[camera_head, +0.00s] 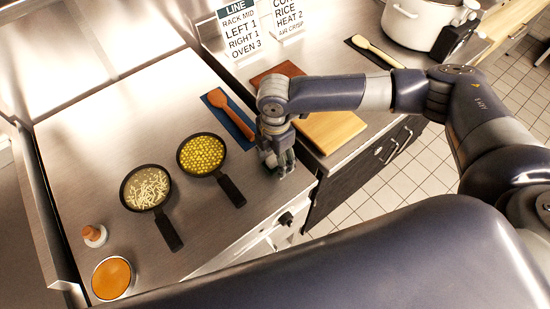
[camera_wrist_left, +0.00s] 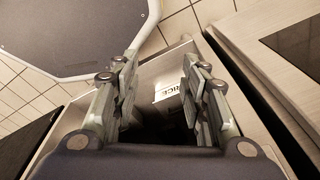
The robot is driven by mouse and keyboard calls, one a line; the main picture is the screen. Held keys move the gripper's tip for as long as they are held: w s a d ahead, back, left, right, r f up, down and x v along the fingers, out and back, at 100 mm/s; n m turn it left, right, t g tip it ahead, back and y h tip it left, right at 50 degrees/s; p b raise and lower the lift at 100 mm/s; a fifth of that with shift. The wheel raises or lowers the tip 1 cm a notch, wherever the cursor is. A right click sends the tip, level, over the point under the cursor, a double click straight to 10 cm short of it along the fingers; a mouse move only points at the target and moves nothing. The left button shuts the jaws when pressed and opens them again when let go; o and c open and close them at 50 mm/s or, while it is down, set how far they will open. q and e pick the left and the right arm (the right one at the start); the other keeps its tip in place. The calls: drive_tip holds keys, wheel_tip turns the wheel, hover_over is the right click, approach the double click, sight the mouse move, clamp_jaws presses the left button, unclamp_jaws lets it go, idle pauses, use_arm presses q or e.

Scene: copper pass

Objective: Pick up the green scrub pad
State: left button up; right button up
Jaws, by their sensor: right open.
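I cannot make out a green scrub pad in either view; it may be hidden behind or under my right gripper. My right gripper (camera_head: 279,170) points down, low over the steel counter near its front edge, to the right of the pan of yellow pieces. It is open, and its small grey-green fingers hide the spot under them. My left gripper (camera_wrist_left: 160,68) shows only in the left wrist view.
A pan of yellow pieces (camera_head: 201,154) and a pan of pale shreds (camera_head: 146,188) stand left of my right gripper. An orange spoon (camera_head: 233,113) lies on a blue mat behind it. A wooden board (camera_head: 331,130) is to its right. An orange-filled bowl (camera_head: 112,278) stands front left.

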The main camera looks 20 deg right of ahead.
drive_tip(key=c, duration=1.1)
use_arm(q)
drive_tip(key=shift+s+a+f, duration=0.1)
drive_tip(key=shift+s+a, duration=0.05)
drive_tip(key=shift+s, duration=1.05)
use_arm(e)
drive_tip(key=shift+c, duration=0.2)
use_arm(q)
drive_tip(key=shift+w, duration=0.1)
use_arm(e)
drive_tip(key=shift+r, duration=0.1)
drive_tip(key=shift+w+r, duration=0.1)
drive_tip(key=shift+r, duration=0.25)
wheel_tip(320, 180, up, 8)
drive_tip(key=shift+r+b, duration=0.25)
drive_tip(key=shift+b, duration=0.9)
use_arm(q)
drive_tip(key=shift+w+f, duration=0.2)
drive_tip(key=shift+f, duration=0.35)
drive_tip(key=shift+w+f, duration=0.15)
drive_tip(key=shift+f, duration=0.4)
use_arm(e)
drive_tip(key=shift+r, duration=0.35)
use_arm(q)
drive_tip(key=shift+s, duration=0.1)
use_arm(e)
drive_tip(key=shift+o, duration=0.6)
